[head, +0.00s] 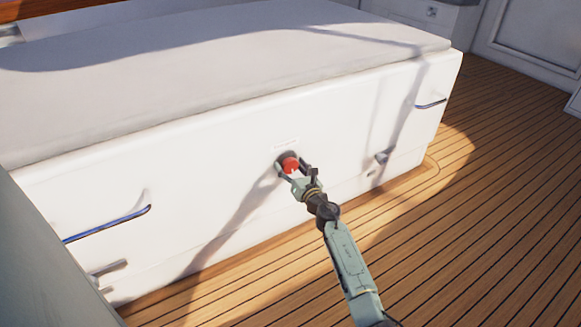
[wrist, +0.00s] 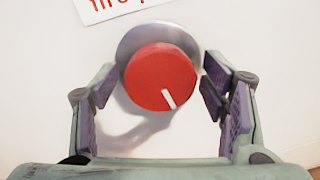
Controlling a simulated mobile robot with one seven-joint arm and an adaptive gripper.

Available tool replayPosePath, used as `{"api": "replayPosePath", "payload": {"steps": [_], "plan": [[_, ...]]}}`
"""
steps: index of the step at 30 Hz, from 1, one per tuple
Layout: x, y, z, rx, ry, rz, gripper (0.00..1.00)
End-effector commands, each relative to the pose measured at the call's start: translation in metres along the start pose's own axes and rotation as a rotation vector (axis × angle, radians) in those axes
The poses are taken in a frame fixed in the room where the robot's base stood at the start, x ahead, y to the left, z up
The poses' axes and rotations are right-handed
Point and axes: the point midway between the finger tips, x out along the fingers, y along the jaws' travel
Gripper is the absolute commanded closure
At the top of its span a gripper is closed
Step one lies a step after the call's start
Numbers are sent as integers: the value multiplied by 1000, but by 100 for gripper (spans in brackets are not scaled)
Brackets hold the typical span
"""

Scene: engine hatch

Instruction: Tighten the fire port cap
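The fire port cap (head: 290,164) is a round red knob on the white front wall of the hatch box. In the wrist view the red cap (wrist: 160,77) has a white mark pointing to the lower right and sits over a round grey base plate (wrist: 135,42). My gripper (head: 296,170) is at the cap in the head view. In the wrist view my gripper (wrist: 160,92) is open, with one finger on each side of the cap. Gaps show between the cap and both finger pads, though the right one is closer.
A white label with red letters (wrist: 118,8) is on the wall above the cap. The box has a grey cushioned top (head: 200,70) and blue-edged handles at left (head: 108,224) and right (head: 431,104). Wooden deck (head: 480,200) lies open in front and to the right.

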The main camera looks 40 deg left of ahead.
Motion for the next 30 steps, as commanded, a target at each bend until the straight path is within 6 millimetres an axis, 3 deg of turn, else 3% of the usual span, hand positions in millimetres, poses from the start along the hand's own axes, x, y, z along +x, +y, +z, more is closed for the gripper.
{"api": "replayPosePath", "payload": {"steps": [19, 30], "plan": [[0, 0, 0, 0, 0, 0, 79], [0, 1, 2, 64, 4, -1, 79]]}}
